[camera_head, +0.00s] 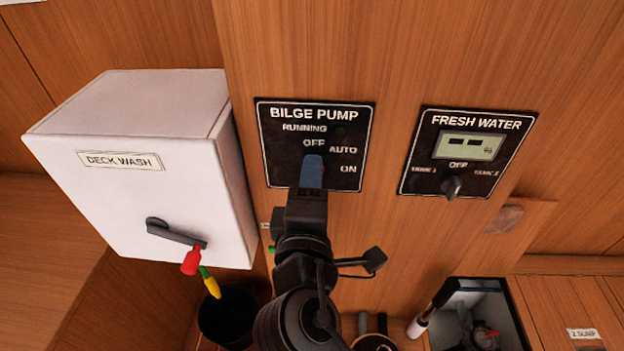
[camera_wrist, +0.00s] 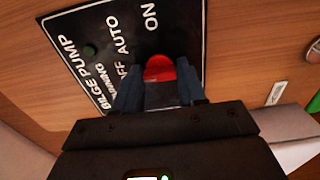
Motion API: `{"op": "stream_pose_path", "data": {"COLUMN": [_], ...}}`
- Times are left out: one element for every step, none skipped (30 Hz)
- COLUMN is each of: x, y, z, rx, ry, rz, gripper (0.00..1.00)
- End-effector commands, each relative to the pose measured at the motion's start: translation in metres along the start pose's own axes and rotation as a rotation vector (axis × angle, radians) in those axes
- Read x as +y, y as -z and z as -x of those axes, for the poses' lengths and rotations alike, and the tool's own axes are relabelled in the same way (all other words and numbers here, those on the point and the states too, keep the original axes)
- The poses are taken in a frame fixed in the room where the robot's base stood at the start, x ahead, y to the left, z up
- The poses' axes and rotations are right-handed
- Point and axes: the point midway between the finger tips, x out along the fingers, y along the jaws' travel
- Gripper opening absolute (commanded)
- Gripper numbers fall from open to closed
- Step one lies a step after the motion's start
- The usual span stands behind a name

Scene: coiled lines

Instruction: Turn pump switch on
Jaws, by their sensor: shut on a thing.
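The black bilge pump panel (camera_head: 275,150) is on the wooden wall, marked RUNNING, OFF, AUTO and ON. It also shows in the wrist view (camera_wrist: 75,28). My gripper (camera_head: 312,172) reaches the panel's lower middle, and its blue fingers cover the switch in the head view. In the wrist view the red pump switch knob (camera_wrist: 160,68) sits between the two fingers of my gripper (camera_wrist: 159,88), which is shut on it. I cannot tell which mark the knob points to. The small green lamp (camera_head: 340,131) beside RUNNING looks dark.
A white deck wash box (camera_head: 130,200) with a lever and red and yellow tags juts out at left. A fresh water panel (camera_head: 415,155) with a black knob is at right. Below are a dark bucket (camera_head: 228,316) and an open bay (camera_head: 505,300).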

Motion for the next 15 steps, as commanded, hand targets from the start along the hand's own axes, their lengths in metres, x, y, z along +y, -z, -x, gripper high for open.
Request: {"op": "stream_pose_path", "data": {"x": [-0.0006,-0.0006,-0.0008,-0.0009,-0.0011,-0.0014,-0.0016,-0.0019,-0.0024,-0.0028,-0.0032,-0.0037,-0.004,-0.0042,-0.0043], "y": [0.0,0.0,0.0,0.0,0.0,-0.0001,-0.0001,-0.0002,-0.0003,-0.0003,-0.0003,-0.0002,-0.0002,0.0,-0.0001], "z": [0.0002,0.0002,0.0002,0.0002,0.0002,0.0001,0.0001,0.0001,0.0001,0.0,0.0,0.0,0.0,0.0,0.0], "rx": [0.0,0.0,0.0,0.0,0.0,0.0,0.0,-0.001,-0.001,-0.001,-0.001,-0.001,-0.001,-0.001,-0.001], "ry": [0.001,0.001,0.001,0.001,0.001,0.001,0.001,0.001,0.001,0.001,0.001,0.001,0.001,0.001,0.0], "rz": [0.0,0.0,-0.001,-0.002,-0.005,-0.009,-0.014,-0.02,-0.031,-0.042,-0.054,-0.073,-0.089,-0.108,-0.133], "gripper": [0.1,0.1,0.1,0.1,0.1,0.1,0.1,0.1,0.1,0.1,0.1,0.1,0.1,0.1,0.1]}}
